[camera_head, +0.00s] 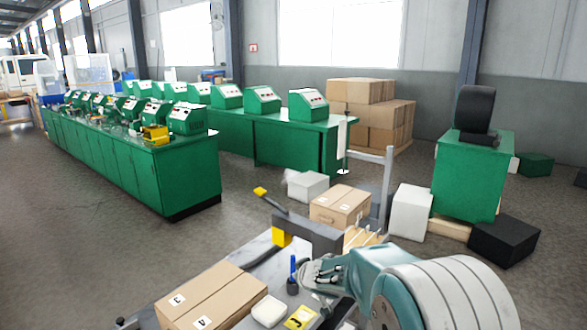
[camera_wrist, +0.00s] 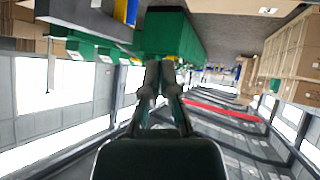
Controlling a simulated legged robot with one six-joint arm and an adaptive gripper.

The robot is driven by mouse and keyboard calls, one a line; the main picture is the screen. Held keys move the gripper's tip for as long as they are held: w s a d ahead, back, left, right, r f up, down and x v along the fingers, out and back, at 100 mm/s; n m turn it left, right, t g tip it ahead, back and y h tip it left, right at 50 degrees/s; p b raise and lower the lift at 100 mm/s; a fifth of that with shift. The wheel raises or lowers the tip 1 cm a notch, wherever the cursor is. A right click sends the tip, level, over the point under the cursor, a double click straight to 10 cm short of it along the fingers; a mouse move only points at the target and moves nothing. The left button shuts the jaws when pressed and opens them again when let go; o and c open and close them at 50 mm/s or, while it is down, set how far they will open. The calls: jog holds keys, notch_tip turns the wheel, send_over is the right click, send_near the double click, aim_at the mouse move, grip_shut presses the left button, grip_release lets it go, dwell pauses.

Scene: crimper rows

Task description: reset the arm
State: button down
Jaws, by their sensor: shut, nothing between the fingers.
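My arm reaches in from the lower right of the head view, over the near grey work surface (camera_head: 262,247). My gripper (camera_head: 318,270) is at its left end, close to a small dark item with a blue top (camera_head: 292,272); I cannot tell whether they touch. In the wrist view my gripper (camera_wrist: 158,76) points away from the camera, with its two fingers together and nothing between them. The room appears upside down there. The arm hides part of the work surface.
Cardboard boxes (camera_head: 212,292) and (camera_head: 340,206), a white tray (camera_head: 269,311) and a yellow card (camera_head: 300,317) surround my gripper. A grey post (camera_head: 387,180) stands behind. Green benches (camera_head: 185,172) with several machines line the back left. The floor (camera_head: 70,250) at left is clear.

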jog(key=s+d+r+m+h, duration=0.55)
jog(key=s+d+r, duration=0.7)
jog(key=s, duration=0.25)
jog(key=s+d+f+m+g+y, duration=0.1)
jog(key=s+g, duration=0.3)
jog(key=s, duration=1.9)
jog(key=shift+s+f+m, duration=0.25)
jog(key=shift+f+m, duration=0.1)
jog(key=shift+f, duration=0.05)
